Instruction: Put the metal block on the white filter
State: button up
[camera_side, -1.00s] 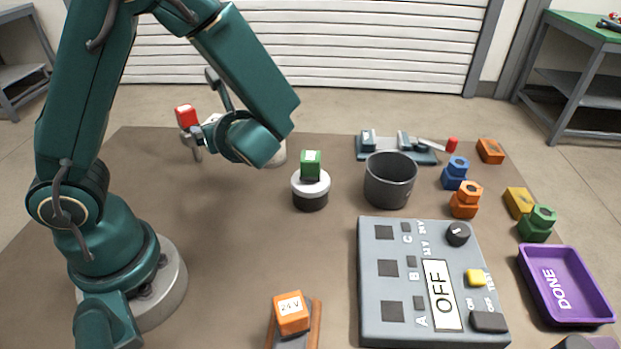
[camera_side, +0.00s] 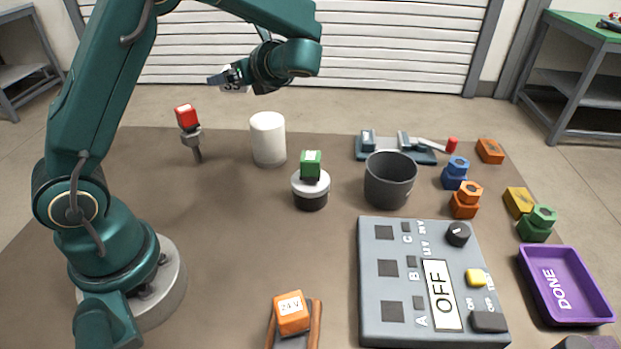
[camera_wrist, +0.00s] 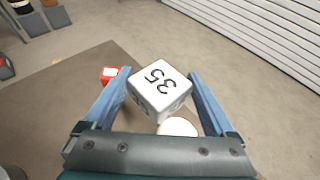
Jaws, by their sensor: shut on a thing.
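The metal block, a pale silver cube marked 35 (camera_wrist: 160,90), is between the blue fingers of my gripper (camera_wrist: 158,95) in the wrist view. My gripper (camera_side: 232,79) is shut on it and holds it in the air, high above the table in the side view, where the block (camera_side: 235,86) is partly hidden by the fingers. The white filter (camera_side: 268,140) is an upright white cylinder at the back of the table, below and slightly right of my gripper. Its pale round top (camera_wrist: 178,127) shows in the wrist view, partly covered by the block and gripper.
A red block (camera_side: 186,116) sits on a stand left of the filter. A green block (camera_side: 311,164) on a round base and a dark cup (camera_side: 390,180) stand to the front right. A control panel (camera_side: 400,290) reads OFF. The left-middle table is clear.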

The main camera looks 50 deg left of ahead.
aim_at(266, 119)
jog(key=w+d+f, duration=0.1)
jog(key=w, duration=0.1)
jog(key=w+d+f, duration=0.2)
jog(key=shift+f, duration=1.95)
jog(key=o, duration=1.4)
jog(key=shift+f, duration=0.15)
jog(key=shift+c, duration=0.2)
